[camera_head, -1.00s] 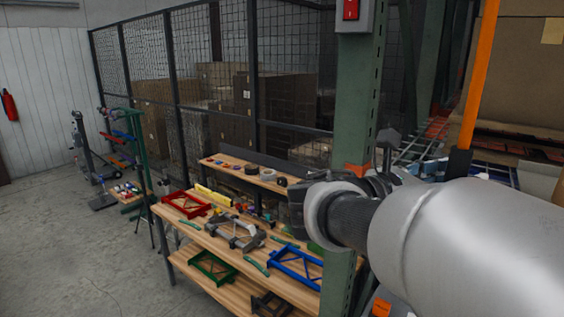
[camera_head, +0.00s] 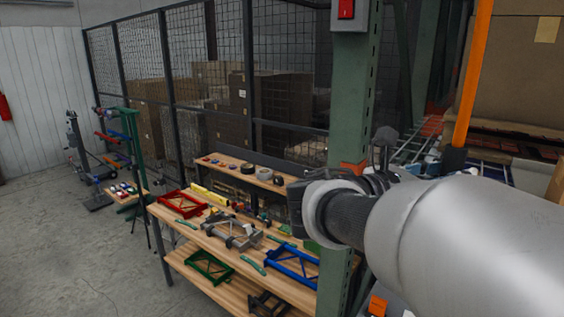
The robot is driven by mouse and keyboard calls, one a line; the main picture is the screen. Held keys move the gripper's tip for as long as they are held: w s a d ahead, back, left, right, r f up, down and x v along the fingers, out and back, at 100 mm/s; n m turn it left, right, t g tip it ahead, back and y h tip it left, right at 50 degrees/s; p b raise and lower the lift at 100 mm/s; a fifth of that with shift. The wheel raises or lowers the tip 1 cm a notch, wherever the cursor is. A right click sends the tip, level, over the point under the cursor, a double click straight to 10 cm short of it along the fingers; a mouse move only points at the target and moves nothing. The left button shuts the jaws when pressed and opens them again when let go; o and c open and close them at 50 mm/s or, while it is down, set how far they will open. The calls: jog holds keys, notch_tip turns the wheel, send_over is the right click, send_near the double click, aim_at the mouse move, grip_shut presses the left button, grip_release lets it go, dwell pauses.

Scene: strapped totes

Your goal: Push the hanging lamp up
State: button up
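No hanging lamp can be made out in the head view. My arm reaches in from the right edge, and my gripper (camera_head: 312,208) is at its far end, in front of the green post and the right end of the workbench. The gripper is dark and partly hidden by my own wrist. Its fingers cannot be told apart, so I cannot see whether it is open or shut. Nothing is seen held in it.
A wooden workbench (camera_head: 225,262) carries red, grey and blue frames. A green steel post (camera_head: 350,90) with a red switch (camera_head: 346,9) stands near my arm. An orange upright (camera_head: 472,80) and boxes are at right.

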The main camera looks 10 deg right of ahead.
aim_at(456, 147)
grip_shut()
notch_tip(456, 147, up, 10)
jog(key=p, duration=0.8)
jog(key=shift+f, duration=0.2)
jog(key=o, duration=1.1)
grip_release()
jog(key=shift+f, duration=0.1)
jog(key=shift+c, duration=0.2)
jog(key=shift+a, duration=0.1)
jog(key=s+a, duration=0.1)
jog(key=a, duration=1)
jog(key=shift+s+a, duration=0.2)
jog(key=shift+a, duration=0.2)
